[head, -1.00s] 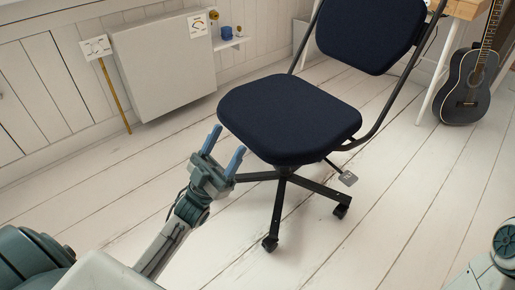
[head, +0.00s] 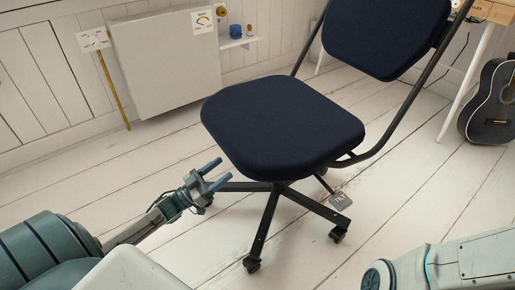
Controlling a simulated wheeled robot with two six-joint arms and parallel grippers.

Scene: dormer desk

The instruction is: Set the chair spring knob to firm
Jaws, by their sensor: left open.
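The dark blue office chair (head: 285,125) stands on the floor in the middle of the head view, its seat level and its backrest (head: 385,32) at the upper right. A small grey tag (head: 341,200) hangs on a lever under the right side of the seat; its lettering seems to read TILT. I cannot see the spring knob; the seat may hide it. My left gripper (head: 217,176) is open and empty, its blue fingers pointing right, low beside the left edge of the seat near the chair's base. Part of my right arm shows at the lower right; its gripper is out of view.
A white wall panel (head: 170,65) carries a dial label (head: 203,21). A sign on a yellow post (head: 113,90) stands left of it. A blue cup (head: 236,31) sits on a small shelf. A guitar (head: 492,105) leans by the desk (head: 492,10). The white plank floor in front is clear.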

